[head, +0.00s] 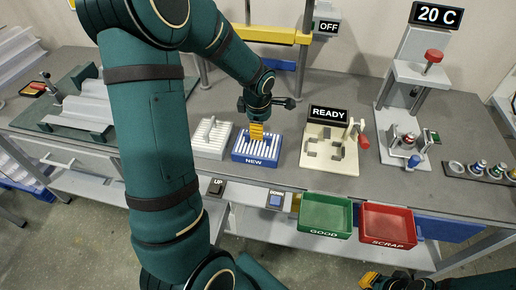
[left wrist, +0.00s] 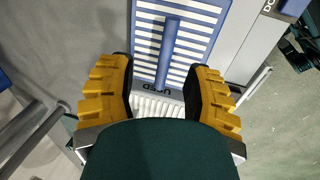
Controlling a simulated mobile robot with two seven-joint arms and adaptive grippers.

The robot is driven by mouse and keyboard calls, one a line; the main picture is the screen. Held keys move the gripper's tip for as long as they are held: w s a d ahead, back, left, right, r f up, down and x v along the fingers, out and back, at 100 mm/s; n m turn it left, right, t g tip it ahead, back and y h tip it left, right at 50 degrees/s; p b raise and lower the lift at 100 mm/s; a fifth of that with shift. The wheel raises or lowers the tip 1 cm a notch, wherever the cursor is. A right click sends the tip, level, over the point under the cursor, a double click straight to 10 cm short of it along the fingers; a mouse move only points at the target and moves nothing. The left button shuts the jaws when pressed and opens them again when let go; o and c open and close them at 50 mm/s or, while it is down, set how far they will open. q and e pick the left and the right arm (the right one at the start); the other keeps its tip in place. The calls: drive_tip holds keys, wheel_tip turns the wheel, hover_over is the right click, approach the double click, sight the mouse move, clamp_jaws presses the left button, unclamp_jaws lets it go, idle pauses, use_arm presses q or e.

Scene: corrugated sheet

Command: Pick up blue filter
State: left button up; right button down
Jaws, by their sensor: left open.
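The gap in height to the filter is hard to judge. My right gripper (head: 370,281) is low at the lower right edge, partly cut off; its opening is unclear.
A white ribbed piece (head: 210,139) sits close left of the filter. The READY fixture (head: 330,148) stands to its right. UP (head: 216,187) and DOWN (head: 276,200) buttons, a green GOOD bin (head: 325,215) and a red SCRAP bin (head: 387,225) line the bench front.

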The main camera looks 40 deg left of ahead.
sight(258, 143)
use_arm(q)
drive_tip(key=shift+w+a+f+b, duration=0.1)
drive_tip(key=shift+f+b, duration=0.2)
drive_tip(key=shift+f, duration=1.15)
drive_tip(key=shift+w+f+b, duration=0.1)
drive_tip(key=shift+f+b, duration=0.2)
drive_tip(key=shift+f, duration=1.15)
drive_tip(key=shift+r, duration=0.1)
clamp_jaws()
